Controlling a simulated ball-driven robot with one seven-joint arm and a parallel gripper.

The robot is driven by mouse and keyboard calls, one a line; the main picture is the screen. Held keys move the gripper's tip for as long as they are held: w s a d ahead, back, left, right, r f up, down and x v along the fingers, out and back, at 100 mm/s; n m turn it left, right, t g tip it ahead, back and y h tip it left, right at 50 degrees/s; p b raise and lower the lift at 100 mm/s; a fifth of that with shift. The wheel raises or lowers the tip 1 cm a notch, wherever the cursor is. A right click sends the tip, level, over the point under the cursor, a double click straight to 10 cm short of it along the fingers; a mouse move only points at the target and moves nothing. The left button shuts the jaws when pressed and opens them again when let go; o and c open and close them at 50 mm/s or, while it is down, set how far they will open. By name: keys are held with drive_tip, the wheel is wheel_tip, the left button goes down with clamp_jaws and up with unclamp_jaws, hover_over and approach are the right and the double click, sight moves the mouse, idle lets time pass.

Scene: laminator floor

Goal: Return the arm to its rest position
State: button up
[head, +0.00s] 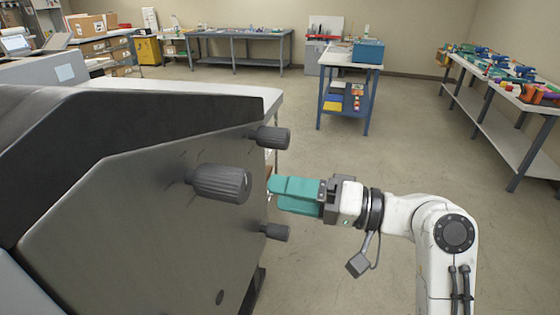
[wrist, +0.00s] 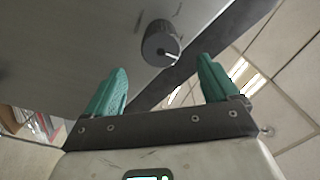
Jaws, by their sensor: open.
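My gripper (head: 272,193) has teal fingers and is held out to the left at the end of my white arm, beside the right end of the dark laminator (head: 120,200). In the wrist view my gripper (wrist: 162,64) has its two fingers spread wide with nothing between them. A black ribbed knob (wrist: 160,43) shows beyond the fingertips, apart from them. In the head view the laminator's side carries a large knob (head: 222,183), an upper knob (head: 273,138) and a lower knob (head: 275,233). I cannot tell which knob the wrist view shows.
A blue-framed table (head: 335,57) stands behind, with a blue box (head: 368,51) on it. A long bench (head: 500,97) with tools runs along the right. A grey workbench (head: 240,33) stands at the back wall. The floor (head: 420,150) between them is clear.

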drive_tip(key=s+d+f+m+h, duration=0.1)
drive_tip(key=s+d+f+h, duration=0.25)
drive_tip(key=f, duration=0.55)
drive_tip(key=s+d+f+m+h, duration=0.1)
drive_tip(key=s+d+f+h, duration=0.25)
drive_tip(key=f, duration=0.55)
drive_tip(key=s+d+f+m+h, duration=0.1)
drive_tip(key=s+d+f+h, duration=0.25)
drive_tip(key=f, duration=0.45)
drive_tip(key=s+d+f+g+h, duration=0.2)
drive_tip(key=s+d, duration=0.4)
drive_tip(key=s, duration=0.4)
drive_tip(key=s+d+f+g+h, duration=0.3)
drive_tip(key=s+f, duration=0.4)
drive_tip(key=s, duration=0.3)
drive_tip(key=d+h, duration=0.1)
drive_tip(key=d, duration=0.1)
drive_tip(key=shift+s+d+h, duration=0.2)
drive_tip(key=shift+d+h, duration=0.15)
drive_tip(key=shift+f, duration=0.1)
